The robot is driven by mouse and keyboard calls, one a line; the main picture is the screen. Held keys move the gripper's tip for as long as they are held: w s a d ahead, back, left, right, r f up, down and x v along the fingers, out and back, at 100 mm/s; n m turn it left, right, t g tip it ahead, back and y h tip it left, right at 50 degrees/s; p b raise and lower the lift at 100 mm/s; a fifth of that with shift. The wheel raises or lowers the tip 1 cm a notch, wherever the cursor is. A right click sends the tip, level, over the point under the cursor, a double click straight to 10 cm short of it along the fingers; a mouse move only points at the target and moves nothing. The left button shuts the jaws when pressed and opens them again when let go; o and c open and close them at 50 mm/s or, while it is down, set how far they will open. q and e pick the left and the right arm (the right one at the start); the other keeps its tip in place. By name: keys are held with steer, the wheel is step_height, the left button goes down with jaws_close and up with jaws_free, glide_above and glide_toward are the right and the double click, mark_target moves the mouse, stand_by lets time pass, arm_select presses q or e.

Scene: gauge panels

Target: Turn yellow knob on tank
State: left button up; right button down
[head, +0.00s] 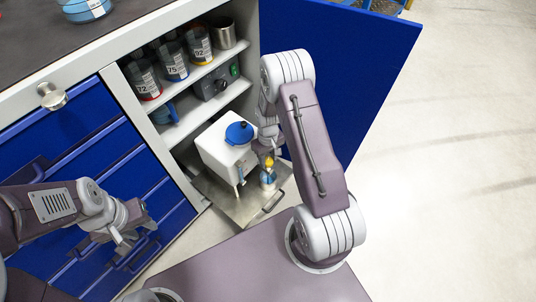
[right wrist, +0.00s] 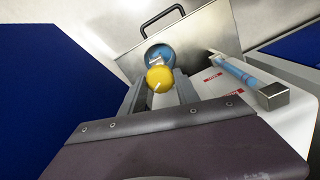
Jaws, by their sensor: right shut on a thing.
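The white tank (head: 213,152) with a blue cap (head: 239,133) stands on a metal tray in the bottom of the open cabinet. Its yellow knob (head: 269,163) shows in the head view just below my right gripper (head: 272,150). In the right wrist view the yellow knob (right wrist: 159,78), with a white mark on it, sits between the fingers of my right gripper (right wrist: 160,88), which is shut on it. A blue round cup (right wrist: 158,54) is behind the knob. My left gripper (head: 130,236) is open and empty in front of the blue drawers.
The metal tray (head: 240,207) has a handle (head: 273,202). Shelves above hold several labelled jars (head: 174,65), a metal cup (head: 223,34) and a dark box (head: 213,82). The open blue door (head: 370,60) stands right of my right arm. Floor farther right is clear.

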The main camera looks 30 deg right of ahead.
mark_target(268, 160)
steer(key=shift+n+p, duration=0.45)
steer(key=shift+n, duration=0.25)
steer(key=c, duration=0.9)
jaws_free()
step_height(268, 160, up, 8)
steer(key=p, duration=0.4)
steer(key=shift+p, duration=0.3)
steer(key=shift+r, duration=0.55)
